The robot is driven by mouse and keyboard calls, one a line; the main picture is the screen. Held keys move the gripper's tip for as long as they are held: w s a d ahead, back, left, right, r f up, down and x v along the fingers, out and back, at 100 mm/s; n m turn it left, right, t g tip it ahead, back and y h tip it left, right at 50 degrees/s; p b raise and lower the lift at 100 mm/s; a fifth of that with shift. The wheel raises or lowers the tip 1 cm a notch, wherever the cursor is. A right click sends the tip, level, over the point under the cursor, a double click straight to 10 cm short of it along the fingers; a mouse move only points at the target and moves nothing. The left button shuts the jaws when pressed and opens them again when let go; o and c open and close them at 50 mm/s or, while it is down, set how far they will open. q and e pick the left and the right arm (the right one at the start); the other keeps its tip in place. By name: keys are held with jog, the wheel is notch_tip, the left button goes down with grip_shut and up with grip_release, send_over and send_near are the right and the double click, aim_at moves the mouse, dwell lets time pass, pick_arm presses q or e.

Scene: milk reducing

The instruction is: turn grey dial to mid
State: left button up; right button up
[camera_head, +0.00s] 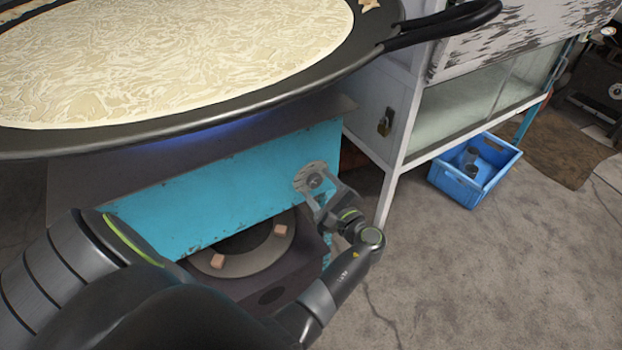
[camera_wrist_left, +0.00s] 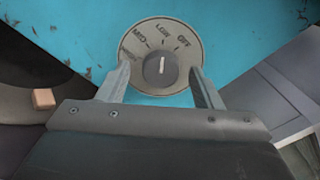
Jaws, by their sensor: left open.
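The grey dial (camera_head: 307,172) is on the right part of the turquoise stove front in the head view. In the left wrist view the dial (camera_wrist_left: 160,70) faces me, with a round plate marked MID, LOW and OFF; another mark at the left is too blurred to read. The knob's white line points straight up, towards LOW. My left gripper (camera_head: 322,193) is at the dial. In the wrist view its open fingers (camera_wrist_left: 161,74) stand left and right of the knob with gaps; whether they reach past its face I cannot tell. My right gripper is out of view.
A wide dark pan (camera_head: 240,118) with a cream, wrinkled surface covers the stove (camera_head: 225,195), with a blue glow below it. A round burner part (camera_head: 247,262) sits low in front.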

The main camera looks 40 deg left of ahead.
pick_arm(q)
jog(key=shift+w+a, duration=0.1)
jog(key=shift+a, duration=0.05)
jog(key=shift+c, duration=0.7)
jog(key=c, duration=0.9)
